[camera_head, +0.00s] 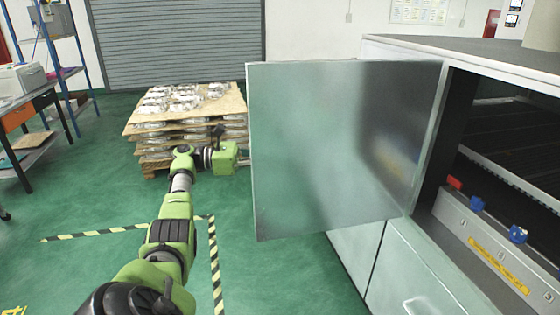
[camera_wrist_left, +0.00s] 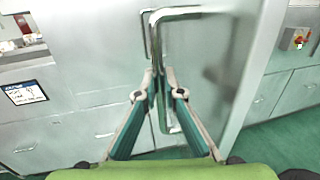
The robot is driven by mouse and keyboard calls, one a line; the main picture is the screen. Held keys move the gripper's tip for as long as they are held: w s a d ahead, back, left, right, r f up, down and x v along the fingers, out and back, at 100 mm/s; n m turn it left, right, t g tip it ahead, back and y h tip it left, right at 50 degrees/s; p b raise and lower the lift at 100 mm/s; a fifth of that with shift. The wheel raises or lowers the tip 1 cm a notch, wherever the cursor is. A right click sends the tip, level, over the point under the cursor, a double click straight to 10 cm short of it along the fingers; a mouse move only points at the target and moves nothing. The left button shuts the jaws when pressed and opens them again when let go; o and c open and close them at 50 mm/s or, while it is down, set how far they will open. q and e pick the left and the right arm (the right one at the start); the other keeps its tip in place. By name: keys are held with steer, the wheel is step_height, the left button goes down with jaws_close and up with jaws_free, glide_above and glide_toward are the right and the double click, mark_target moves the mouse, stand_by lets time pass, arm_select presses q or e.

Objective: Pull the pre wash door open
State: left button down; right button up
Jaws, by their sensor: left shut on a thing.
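The pre wash door (camera_head: 330,150) is a flat grey metal panel. In the head view it stands swung out from the machine, with the dark opening to its right. My left gripper (camera_head: 246,160) reaches the door's left edge, and its fingertips are hidden behind the panel. In the left wrist view the door's bar handle (camera_wrist_left: 158,50) is a bent metal loop. My left gripper (camera_wrist_left: 162,85) is shut on the handle, one finger on each side of it. My right gripper is not in view.
The washing machine (camera_head: 470,55) stands on the right, with blue and red knobs (camera_head: 517,234) below its opening. A pallet stack of castings (camera_head: 185,125) stands behind my left arm. A workbench (camera_head: 35,95) is at the far left. Green floor (camera_head: 95,200) is clear at the left.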

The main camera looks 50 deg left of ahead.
arm_select(q)
steer(key=shift+w+a+f, duration=0.1)
steer(key=shift+w+f, duration=0.05)
steer(key=shift+f, duration=0.05)
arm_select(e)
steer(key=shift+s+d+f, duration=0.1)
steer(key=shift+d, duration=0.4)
arm_select(q)
steer(key=c, duration=2.2)
jaws_free()
steer(key=shift+o, duration=0.2)
steer(key=shift+w+r, duration=0.1)
steer(key=shift+w, duration=0.05)
steer(key=v, duration=0.7)
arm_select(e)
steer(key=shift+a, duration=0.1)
arm_select(q)
steer(key=shift+a, duration=0.15)
